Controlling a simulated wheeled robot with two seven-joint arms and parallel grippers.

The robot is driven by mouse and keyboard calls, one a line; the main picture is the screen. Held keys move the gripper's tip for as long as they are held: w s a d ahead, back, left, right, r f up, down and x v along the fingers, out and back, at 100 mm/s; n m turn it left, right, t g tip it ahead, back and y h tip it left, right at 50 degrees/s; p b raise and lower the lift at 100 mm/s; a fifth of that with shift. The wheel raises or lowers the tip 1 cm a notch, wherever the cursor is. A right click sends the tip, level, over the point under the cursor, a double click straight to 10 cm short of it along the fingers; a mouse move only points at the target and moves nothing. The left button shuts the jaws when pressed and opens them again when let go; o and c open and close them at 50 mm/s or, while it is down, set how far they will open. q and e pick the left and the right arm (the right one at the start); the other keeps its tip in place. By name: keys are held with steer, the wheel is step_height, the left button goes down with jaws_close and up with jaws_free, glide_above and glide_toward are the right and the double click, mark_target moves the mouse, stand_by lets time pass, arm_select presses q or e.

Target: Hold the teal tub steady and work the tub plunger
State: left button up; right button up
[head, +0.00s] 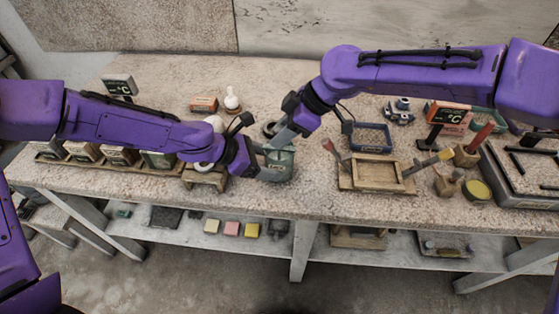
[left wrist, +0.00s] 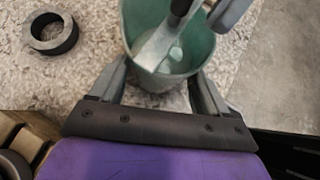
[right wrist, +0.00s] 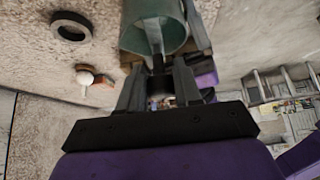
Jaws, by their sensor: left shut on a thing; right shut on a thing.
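The teal tub (head: 283,165) stands on the bench near its front edge, its open mouth showing in the left wrist view (left wrist: 135,18) and right wrist view (right wrist: 172,42). My left gripper (head: 262,163) is shut on the tub, one finger on either side in the left wrist view. My right gripper (head: 288,133) is above the tub, shut on the dark handle of the tub plunger (left wrist: 180,7). The dark handle also shows between the fingers in the right wrist view (right wrist: 160,84). A pale round part is visible inside the tub; the plunger's lower end is partly hidden.
A dark grey ring (left wrist: 53,34) lies on the bench behind the tub. A wooden tray (head: 376,173) and a blue tray (head: 372,136) stand to the right. Several boxes (head: 120,155) line the left front. A white pear-shaped bulb (head: 232,100) stands behind.

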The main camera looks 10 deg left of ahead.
steer(key=shift+f, duration=0.65)
steer(key=shift+r, duration=2.35)
steer(key=shift+f, duration=2.3)
